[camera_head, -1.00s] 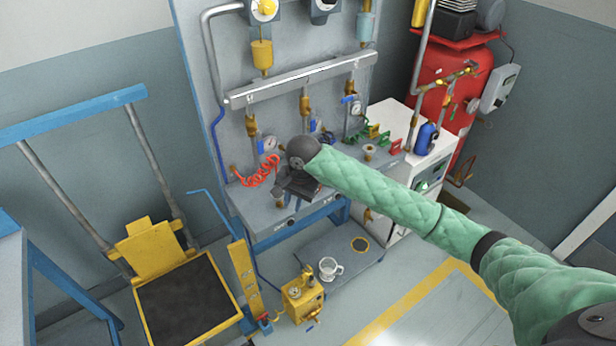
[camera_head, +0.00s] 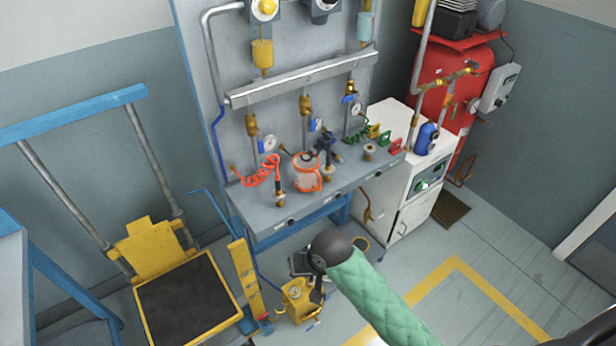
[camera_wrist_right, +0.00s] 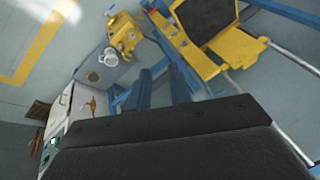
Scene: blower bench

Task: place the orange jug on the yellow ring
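The orange jug (camera_head: 306,174), a pale body with orange trim and handle, stands upright on the grey bench top. The yellow ring (camera_head: 362,241) lies on the low grey platform under the bench. My arm partly covers it in the head view; it shows small in the right wrist view (camera_wrist_right: 92,77). My right gripper (camera_head: 305,280) is in front of and below the bench, over the low platform, away from the jug. Its two fingers stand apart with nothing between them in the right wrist view (camera_wrist_right: 160,72). My left gripper is out of view.
A clear mug (camera_wrist_right: 109,57) stands on the low platform, beside a yellow box device (camera_head: 298,300). Red coiled hose (camera_head: 262,172), valves and gauges crowd around the jug. A yellow chair-like frame (camera_head: 180,285) stands left.

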